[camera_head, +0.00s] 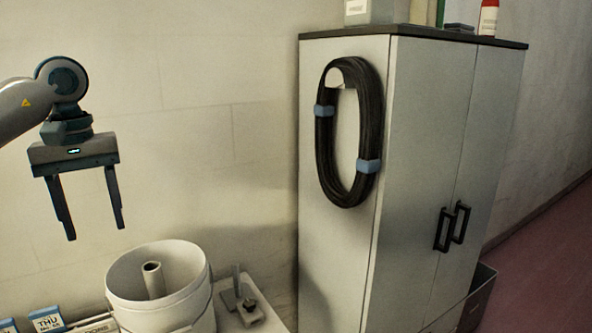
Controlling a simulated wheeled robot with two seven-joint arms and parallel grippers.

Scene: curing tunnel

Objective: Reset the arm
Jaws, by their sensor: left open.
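My left gripper (95,222) hangs at the left of the head view with its two dark fingers pointing down. The fingers are well apart and nothing is between them. It is above and to the left of a white bucket (115,283), apart from it. The left arm comes in from the left edge. My right gripper is not in the picture.
The bucket holds a short upright tube (154,282). A small metal tool (240,303) lies on the white surface beside it. Blue-labelled boxes (48,320) sit at the lower left. A grey cabinet (425,150) with a hanging black cable coil (370,120) stands right.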

